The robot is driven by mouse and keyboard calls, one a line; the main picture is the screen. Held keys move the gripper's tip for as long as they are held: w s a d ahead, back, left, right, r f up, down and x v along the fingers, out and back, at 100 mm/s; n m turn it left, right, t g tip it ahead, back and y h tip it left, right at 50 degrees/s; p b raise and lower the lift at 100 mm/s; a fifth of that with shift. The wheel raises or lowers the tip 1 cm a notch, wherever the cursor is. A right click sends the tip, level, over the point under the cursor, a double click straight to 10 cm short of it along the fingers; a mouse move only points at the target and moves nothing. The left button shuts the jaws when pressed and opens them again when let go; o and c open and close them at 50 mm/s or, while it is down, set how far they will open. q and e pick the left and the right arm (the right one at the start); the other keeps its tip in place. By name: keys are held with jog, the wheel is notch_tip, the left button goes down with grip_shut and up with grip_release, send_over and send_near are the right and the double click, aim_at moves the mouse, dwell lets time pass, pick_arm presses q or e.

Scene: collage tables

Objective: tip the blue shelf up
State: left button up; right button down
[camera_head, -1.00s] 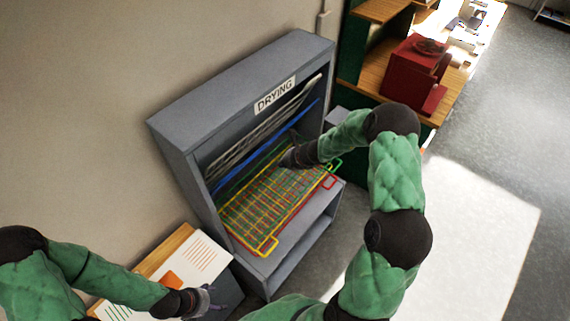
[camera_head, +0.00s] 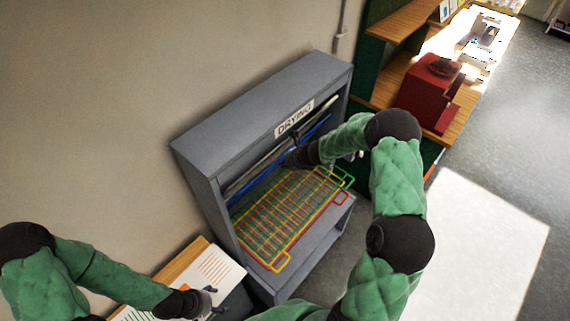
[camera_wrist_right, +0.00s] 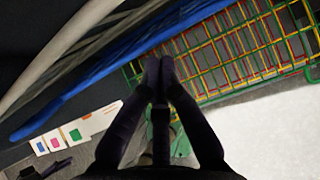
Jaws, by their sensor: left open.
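The blue shelf (camera_head: 262,170) is a wire rack in the grey drying cabinet (camera_head: 205,160). It is tilted up, its front rim high under the DRYING sign, just below the raised white shelf (camera_head: 268,157). My right gripper (camera_head: 291,160) reaches into the cabinet at the blue rim. In the right wrist view, its fingers (camera_wrist_right: 160,62) are together just below the blue shelf's rim (camera_wrist_right: 95,82). I see nothing between them; whether they touch the rim is unclear. My left gripper (camera_head: 212,302) is open and empty near the low table at the lower left.
Yellow, green and red wire shelves (camera_head: 277,263) lie flat below in the cabinet. A low table with paper sheets (camera_head: 208,268) stands at its left. A wooden shelf unit with a red box (camera_head: 425,92) stands at the right. Open floor (camera_head: 480,240) lies at the right.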

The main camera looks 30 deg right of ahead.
dwell(0.3)
jog(key=v, duration=1.2)
